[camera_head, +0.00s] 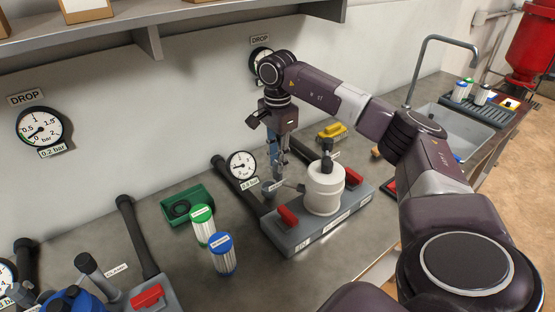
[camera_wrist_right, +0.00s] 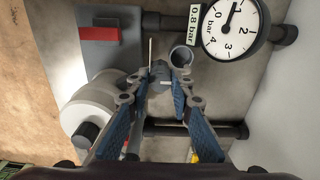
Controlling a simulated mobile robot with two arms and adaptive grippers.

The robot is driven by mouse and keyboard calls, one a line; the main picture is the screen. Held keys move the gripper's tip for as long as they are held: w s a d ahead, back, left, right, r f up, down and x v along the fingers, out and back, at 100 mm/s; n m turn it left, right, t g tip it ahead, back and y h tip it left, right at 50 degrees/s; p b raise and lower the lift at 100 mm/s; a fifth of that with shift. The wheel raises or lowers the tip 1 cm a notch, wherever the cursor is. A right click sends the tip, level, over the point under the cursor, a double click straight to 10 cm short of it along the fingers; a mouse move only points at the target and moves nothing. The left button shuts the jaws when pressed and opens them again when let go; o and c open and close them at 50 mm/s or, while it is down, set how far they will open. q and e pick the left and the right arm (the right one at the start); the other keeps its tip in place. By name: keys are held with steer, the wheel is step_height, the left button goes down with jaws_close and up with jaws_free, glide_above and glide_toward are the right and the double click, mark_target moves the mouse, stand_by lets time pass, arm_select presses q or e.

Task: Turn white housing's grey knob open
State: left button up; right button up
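The white housing (camera_head: 323,190) stands upright on a grey manifold block (camera_head: 322,233) in the head view, and its side shows at the left in the right wrist view (camera_wrist_right: 95,105). A small grey knob (camera_wrist_right: 158,73) with a thin pale pointer lies beyond my fingertips in the wrist view. My right gripper (camera_head: 276,178) points down beside the housing, on its left. In the wrist view my right gripper (camera_wrist_right: 160,79) has its blue-padded fingers apart, either side of the knob; contact is unclear. My left gripper is not in view.
Red handles (camera_head: 287,215) sit on the block. A gauge (camera_head: 242,165) labelled 0.8 bar stands behind. Green-capped (camera_head: 202,226) and blue-capped (camera_head: 222,254) cartridges and a green tray (camera_head: 188,206) stand to the left. A blue housing (camera_head: 70,301) is partly visible bottom left. The counter's front middle is clear.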

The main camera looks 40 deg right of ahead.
jaws_close()
steer(key=shift+m, duration=0.3)
steer(key=shift+r+m+p, duration=0.15)
steer(key=shift+m+p, duration=0.6)
steer(key=shift+m, duration=0.45)
steer(key=m+p, duration=0.1)
steer(key=m, duration=0.4)
steer(key=shift+m+p, duration=0.3)
steer(key=m+p, duration=0.1)
steer(key=m, duration=0.4)
steer(key=shift+w+m+p, duration=0.1)
steer(key=shift+m+p, duration=0.4)
steer(key=shift+m, duration=1.7)
